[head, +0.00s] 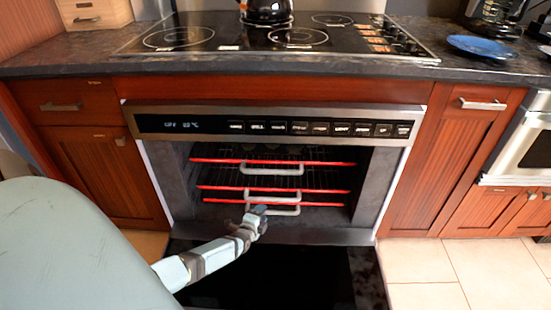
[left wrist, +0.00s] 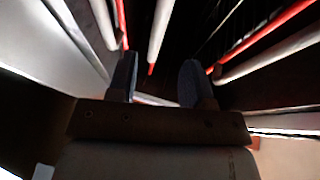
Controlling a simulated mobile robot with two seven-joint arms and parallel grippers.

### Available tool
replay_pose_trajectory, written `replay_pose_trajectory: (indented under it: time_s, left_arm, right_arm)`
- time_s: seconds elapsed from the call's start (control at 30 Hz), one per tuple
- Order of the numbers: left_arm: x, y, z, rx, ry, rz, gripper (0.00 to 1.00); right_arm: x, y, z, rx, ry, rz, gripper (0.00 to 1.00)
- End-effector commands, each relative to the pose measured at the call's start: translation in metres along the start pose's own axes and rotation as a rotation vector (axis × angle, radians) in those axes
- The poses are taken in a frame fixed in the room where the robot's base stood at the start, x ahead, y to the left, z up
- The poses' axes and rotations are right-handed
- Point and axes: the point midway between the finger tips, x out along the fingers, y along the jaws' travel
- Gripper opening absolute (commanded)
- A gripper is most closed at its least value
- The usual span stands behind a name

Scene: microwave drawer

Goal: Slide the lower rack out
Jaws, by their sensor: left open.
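The lower rack (head: 325,205) shows in the head view as the lowest red-fronted bar inside the open oven, with a pale handle (head: 288,211) at its middle. It looks pushed in. My left gripper (head: 262,210) is at the left end of that handle; contact cannot be told. In the left wrist view my left gripper (left wrist: 157,75) is open, its two dark fingers apart. A pale bar (left wrist: 160,28) with a red end shows beyond and between the fingers; I cannot tell which handle or rack part it is. My right gripper is not in view.
Another red-fronted rack (head: 215,187) lies just above, and an upper rack (head: 215,160) above that, both with pale handles. The dark oven door (head: 310,275) is folded down in front. A black kettle (head: 267,12) stands on the cooktop. Tiled floor (head: 430,265) at right is clear.

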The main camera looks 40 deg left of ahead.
Motion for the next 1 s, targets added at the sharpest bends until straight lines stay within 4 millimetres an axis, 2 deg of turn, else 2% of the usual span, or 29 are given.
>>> replay_pose_trajectory:
  time_s: [0.03,0.2,0.43,0.6,0.9,1.0]
  left_arm:
    - [0.014,0.005,0.001,0.000,0.000,-0.003,0.46]
    - [0.051,0.006,0.001,0.001,0.000,-0.003,0.46]
    - [0.087,0.005,0.000,0.000,0.001,0.000,0.46]
    - [0.097,0.002,0.000,-0.001,0.000,0.000,0.46]
    - [0.098,0.001,0.000,-0.001,0.000,0.001,0.46]
    - [0.098,0.001,0.000,-0.001,0.000,0.001,0.23]
  right_arm:
    - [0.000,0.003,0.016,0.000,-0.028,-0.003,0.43]
    - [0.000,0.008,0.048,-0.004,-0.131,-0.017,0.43]
    - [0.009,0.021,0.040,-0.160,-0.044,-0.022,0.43]
    - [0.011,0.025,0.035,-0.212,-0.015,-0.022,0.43]
    - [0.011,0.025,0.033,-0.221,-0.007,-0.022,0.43]
    - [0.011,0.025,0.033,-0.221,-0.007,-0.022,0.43]
